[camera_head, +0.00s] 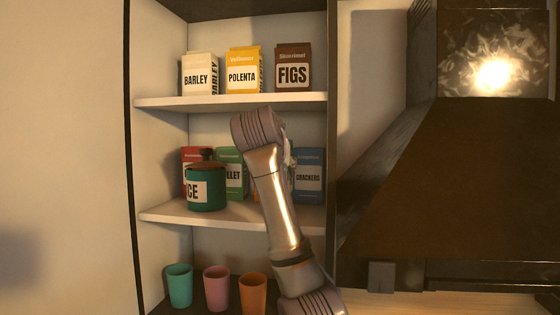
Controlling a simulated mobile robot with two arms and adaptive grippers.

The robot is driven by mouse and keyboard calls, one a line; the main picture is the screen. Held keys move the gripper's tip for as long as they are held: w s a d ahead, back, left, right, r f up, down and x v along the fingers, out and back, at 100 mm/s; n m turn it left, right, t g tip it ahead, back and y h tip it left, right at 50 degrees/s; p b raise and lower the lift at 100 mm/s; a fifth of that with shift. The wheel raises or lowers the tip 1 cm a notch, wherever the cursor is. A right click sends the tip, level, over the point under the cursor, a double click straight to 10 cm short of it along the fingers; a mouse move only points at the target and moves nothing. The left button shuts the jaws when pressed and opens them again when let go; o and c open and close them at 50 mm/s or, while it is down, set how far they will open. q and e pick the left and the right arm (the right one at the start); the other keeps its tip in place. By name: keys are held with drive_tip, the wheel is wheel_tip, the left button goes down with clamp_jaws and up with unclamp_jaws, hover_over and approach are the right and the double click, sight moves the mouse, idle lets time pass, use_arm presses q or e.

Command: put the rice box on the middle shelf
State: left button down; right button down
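The middle shelf (163,214) of the cupboard holds a round teal jar (208,190) with a brown lid at its front left. The jar's label is cut off and reads "CE" with part of a letter before it. I see no box clearly marked rice. One of my arms, which seems to be the right, rises from the bottom centre and crosses in front of this shelf. It hides its own gripper. A small pale patch beside the arm may be part of the gripper or of something behind it. My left gripper is not in view.
Behind the jar stand a red box (188,155) and a green box (234,175); a blue crackers box (309,176) is at right. Barley (199,73), polenta (242,70) and figs (293,67) boxes fill the upper shelf (230,101). Cups (217,288) stand below. A dark hood (460,190) is right.

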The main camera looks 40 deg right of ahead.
drive_tip(key=shift+s, duration=0.1)
drive_tip(key=shift+a+f, duration=0.1)
drive_tip(key=c, duration=0.7)
unclamp_jaws()
drive_tip(key=shift+o, duration=0.9)
drive_tip(key=b+v, duration=0.7)
drive_tip(key=v, duration=0.5)
